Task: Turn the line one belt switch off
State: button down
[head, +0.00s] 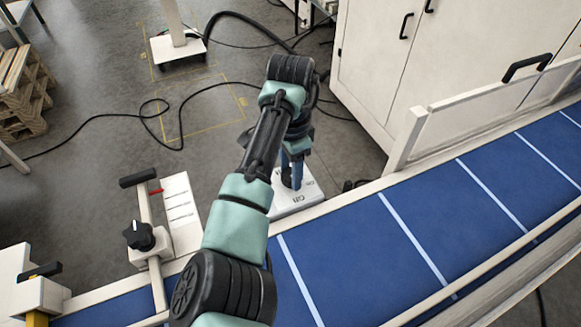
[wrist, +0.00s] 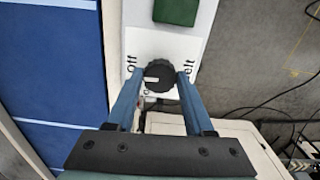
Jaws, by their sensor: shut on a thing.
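The belt switch is a round black knob (wrist: 160,75) on a white panel (wrist: 165,47), seen in the wrist view. A pale pointer mark on the knob faces left in that view, close to the printed word "Off"; its exact setting is hard to tell. A label on the right is partly covered by a finger. My gripper (wrist: 159,79) is shut on the knob, one blue finger on each side. In the head view my gripper (head: 292,172) is over the white panel (head: 299,199) at the conveyor's edge, and it hides most of the knob.
A green button (wrist: 175,12) sits on the same panel beyond the knob. The blue conveyor belt (head: 440,220) with white stripes runs beside the panel. Another black knob (head: 139,235) stands on a bracket at left. A white cabinet (head: 390,60) is behind, and black cables (head: 110,116) lie on the floor.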

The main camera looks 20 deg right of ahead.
jog(key=shift+d+m, duration=0.1)
jog(key=shift+m, duration=0.3)
jog(key=shift+c, duration=1.4)
grip_release()
notch_tip(320, 180, up, 13)
